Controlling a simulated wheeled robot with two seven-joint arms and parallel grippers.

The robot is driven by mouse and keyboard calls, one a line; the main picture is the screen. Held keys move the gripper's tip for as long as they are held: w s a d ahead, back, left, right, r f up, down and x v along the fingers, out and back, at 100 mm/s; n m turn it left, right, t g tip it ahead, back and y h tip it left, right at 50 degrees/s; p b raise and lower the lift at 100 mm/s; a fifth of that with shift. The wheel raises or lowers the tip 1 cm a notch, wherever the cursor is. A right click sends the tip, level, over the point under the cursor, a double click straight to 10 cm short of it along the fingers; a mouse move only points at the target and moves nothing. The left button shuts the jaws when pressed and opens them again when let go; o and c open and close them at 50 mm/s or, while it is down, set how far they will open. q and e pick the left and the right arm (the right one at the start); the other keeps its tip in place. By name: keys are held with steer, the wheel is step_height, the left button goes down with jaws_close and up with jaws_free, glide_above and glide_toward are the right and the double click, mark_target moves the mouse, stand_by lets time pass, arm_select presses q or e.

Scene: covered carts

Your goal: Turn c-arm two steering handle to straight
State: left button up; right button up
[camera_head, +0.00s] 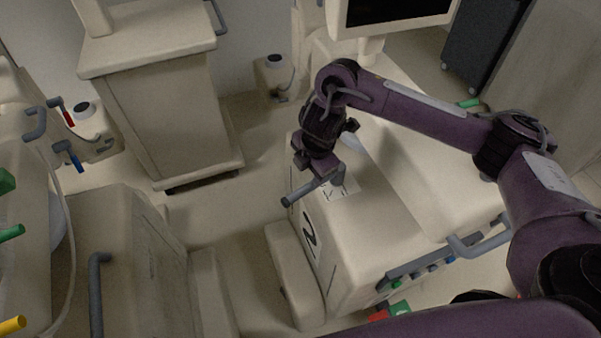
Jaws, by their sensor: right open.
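The cream c-arm cart with a black 2 on its front label (312,238) stands right of centre. Its grey steering handle (303,193) is a bar on top near the front edge. It lies slanted, its free end toward the lower left. A white label with black marks (340,190) lies beside and partly under it. My right gripper (327,168) is open, pointing down over the inner part of the handle. Whether its fingers are around the bar or just above it, I cannot tell. My left gripper is not in view.
A tall cream cart (165,115) stands at the back left. Another cream unit with a grey rail (96,290) is at the lower left. A screen (392,12) hangs over the back. Floor shows between the carts. A grey side rail (480,242) is at right.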

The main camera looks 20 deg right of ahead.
mark_target(306, 188)
steer(key=f, duration=0.1)
steer(key=s+f+b, duration=0.1)
steer(key=shift+s+a+f, duration=0.15)
steer(key=shift+a+f, duration=0.05)
steer(key=shift+f, duration=0.1)
steer(key=shift+w+f+b, duration=0.2)
steer(key=shift+f+b, duration=0.05)
steer(key=shift+f, duration=0.35)
steer(key=shift+w+f+b, duration=0.15)
steer(key=shift+f+b, duration=0.05)
steer(key=shift+f, duration=0.4)
steer(key=shift+w+a+f, duration=0.1)
steer(key=shift+w+f, duration=0.35)
steer(key=shift+f, duration=0.35)
steer(key=c, duration=0.5)
steer(key=shift+c, duration=1.4)
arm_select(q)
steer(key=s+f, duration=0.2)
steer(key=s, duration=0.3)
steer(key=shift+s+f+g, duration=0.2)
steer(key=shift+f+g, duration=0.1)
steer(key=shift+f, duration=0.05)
arm_select(e)
jaws_close()
